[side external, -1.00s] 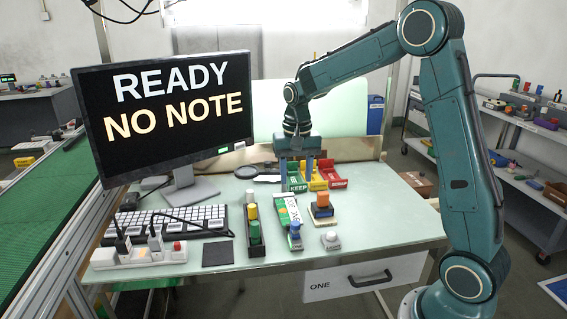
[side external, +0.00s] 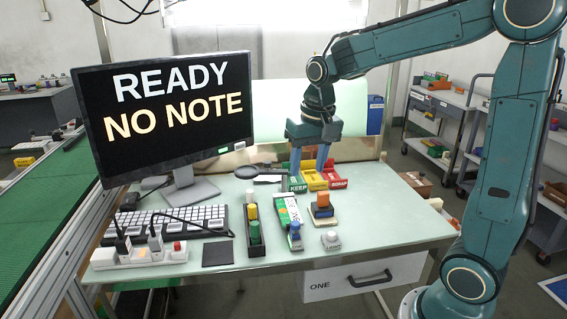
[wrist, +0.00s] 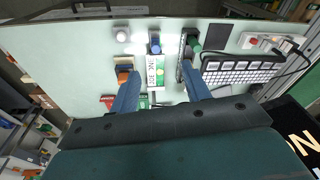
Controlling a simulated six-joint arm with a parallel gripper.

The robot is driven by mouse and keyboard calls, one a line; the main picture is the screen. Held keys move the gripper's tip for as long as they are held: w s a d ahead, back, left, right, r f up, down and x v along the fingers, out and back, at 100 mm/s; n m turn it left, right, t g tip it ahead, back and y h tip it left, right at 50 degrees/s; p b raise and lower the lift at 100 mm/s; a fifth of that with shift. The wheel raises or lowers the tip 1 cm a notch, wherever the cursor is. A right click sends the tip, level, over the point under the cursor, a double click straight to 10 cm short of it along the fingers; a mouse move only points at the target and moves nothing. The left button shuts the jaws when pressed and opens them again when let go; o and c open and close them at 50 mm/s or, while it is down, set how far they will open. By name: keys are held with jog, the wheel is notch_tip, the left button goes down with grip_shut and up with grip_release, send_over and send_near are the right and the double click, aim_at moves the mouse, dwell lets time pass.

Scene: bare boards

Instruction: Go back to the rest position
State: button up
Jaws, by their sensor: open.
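My gripper (side external: 308,163) is open and empty, with its fingers pointing down above the back of the table, by the coloured trays. In the wrist view its two blue fingers (wrist: 158,95) are spread apart with nothing held between them. The trays are a green one marked KEEP (side external: 297,184), a yellow one (side external: 315,182) and a red one marked SCRAP (side external: 338,183). My fingers partly hide the green and yellow trays.
A monitor (side external: 165,110) reading READY NO NOTE stands left, behind a keyboard (side external: 180,222) and a power strip (side external: 140,255). Stamps (side external: 253,230), a green and white box (side external: 287,212), an orange-topped block (side external: 322,207) and a white button (side external: 331,239) stand in front. A drawer (side external: 365,278) hangs below.

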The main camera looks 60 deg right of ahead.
jog(key=s+a+r+n+t, duration=0.1)
jog(key=s+a+n+t, duration=0.1)
jog(key=s, duration=0.6)
jog(key=s+a+r+n+t, duration=0.1)
jog(key=s+a+n, duration=0.3)
jog(key=s, duration=0.5)
jog(key=shift+a+r+t, duration=0.3)
jog(key=shift+a+t, duration=0.1)
jog(key=shift+a, duration=0.15)
jog(key=o, duration=1)
jog(key=shift+w+r, duration=0.15)
jog(key=shift+w, duration=0.05)
jog(key=shift+o, duration=0.8)
jog(key=shift+w+r, duration=0.2)
jog(key=shift+w, duration=0.1)
jog(key=w+d+r+m, duration=0.2)
jog(key=w+d+m, duration=0.1)
jog(key=w, duration=0.5)
jog(key=w+d+r+m+g+y, duration=0.1)
jog(key=w+d+r+m, duration=0.1)
jog(key=w+m, duration=0.4)
jog(key=shift+w+d+y, duration=0.3)
jog(key=shift+w+d, duration=0.5)
jog(key=shift+w, duration=0.25)
jog(key=shift+f, duration=0.2)
